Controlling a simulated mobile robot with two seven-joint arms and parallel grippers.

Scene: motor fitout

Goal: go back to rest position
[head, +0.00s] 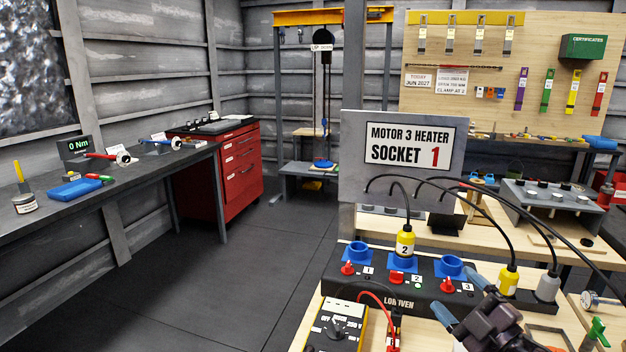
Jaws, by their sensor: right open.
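My right gripper (459,297) comes in at the bottom right of the head view, over the front bench. Its two blue-tipped fingers are apart with nothing between them. They are near the right end of the black socket box (400,290), which has blue sockets numbered 1, 2 and 3. I cannot tell whether a finger touches the box. A yellow plug labelled 2 (404,243) stands upright in the middle socket, with a black cable from its top. My left gripper is not in view.
A yellow multimeter (337,325) lies in front. A sign (403,150) reads "Motor 3 heater socket 1". Open floor (230,270) lies left, before a red cabinet (240,170).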

